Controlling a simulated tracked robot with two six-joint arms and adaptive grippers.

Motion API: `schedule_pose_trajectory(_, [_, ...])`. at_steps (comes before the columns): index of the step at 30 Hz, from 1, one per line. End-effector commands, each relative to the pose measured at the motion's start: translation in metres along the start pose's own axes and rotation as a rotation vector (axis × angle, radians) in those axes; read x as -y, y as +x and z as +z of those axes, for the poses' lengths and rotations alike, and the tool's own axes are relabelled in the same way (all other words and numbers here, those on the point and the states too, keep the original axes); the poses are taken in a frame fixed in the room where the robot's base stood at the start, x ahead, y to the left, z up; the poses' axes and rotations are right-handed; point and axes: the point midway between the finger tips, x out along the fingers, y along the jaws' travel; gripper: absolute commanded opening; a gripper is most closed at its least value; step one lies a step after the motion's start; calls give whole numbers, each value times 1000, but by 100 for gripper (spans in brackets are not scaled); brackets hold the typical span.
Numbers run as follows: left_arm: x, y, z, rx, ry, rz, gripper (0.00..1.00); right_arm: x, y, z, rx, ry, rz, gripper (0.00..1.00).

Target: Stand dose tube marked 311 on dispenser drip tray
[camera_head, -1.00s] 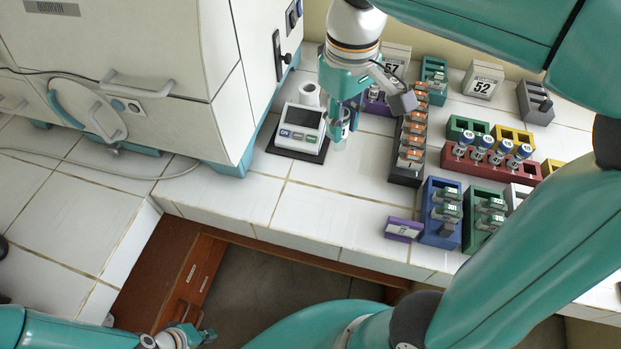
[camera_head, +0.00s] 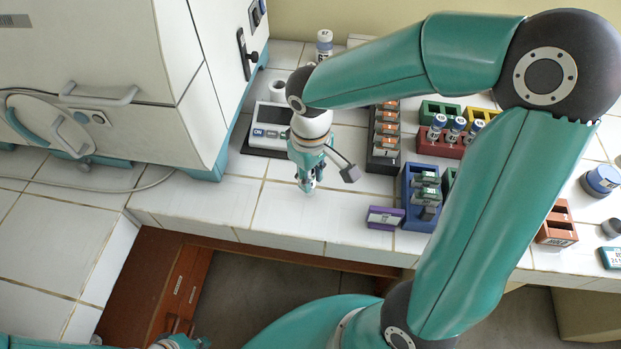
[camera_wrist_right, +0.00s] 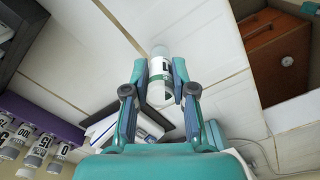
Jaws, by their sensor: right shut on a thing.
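My right gripper (camera_head: 306,184) is low over the white tiles, in front of a white keypad device. In the right wrist view its fingers (camera_wrist_right: 160,82) are shut on a clear tube (camera_wrist_right: 160,66) with a white label and a green band. The tube's number cannot be read. The tube hardly shows in the head view. My left gripper (camera_head: 182,343) is at the bottom edge, partly cut off; its jaws cannot be made out. I cannot pick out a dispenser drip tray for certain.
The keypad device (camera_head: 271,117) stands on a black base by the large white cabinet (camera_head: 110,45). A black rack (camera_head: 384,140), a blue rack (camera_head: 417,185) and a purple block (camera_head: 385,217) stand to the right. A blue-capped bottle (camera_head: 324,45) stands behind. Tiles left of the gripper are clear.

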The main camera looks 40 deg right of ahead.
Motion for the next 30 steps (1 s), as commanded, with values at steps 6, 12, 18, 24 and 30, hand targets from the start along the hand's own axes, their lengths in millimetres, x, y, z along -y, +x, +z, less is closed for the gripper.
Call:
schedule_pose_trajectory(6, [0, 1, 0, 0, 0, 0, 0, 0, 15, 0, -1, 0, -1, 8])
schedule_pose_trajectory(12, [0, 2, 0, 0, 0, 0, 0, 0, 15, 0, -1, 0, 0, 8])
schedule_pose_trajectory(18, [1, 3, 0, 0, 0, 0, 0, 0, 16, 0, -1, -1, 0, 45])
schedule_pose_trajectory(24, [1, 3, 0, 0, 0, 0, 0, 0, 16, 0, 0, -1, 0, 50])
schedule_pose_trajectory(30, [0, 0, 0, 0, 0, 0, 0, 0, 13, 0, 0, 0, 0, 50])
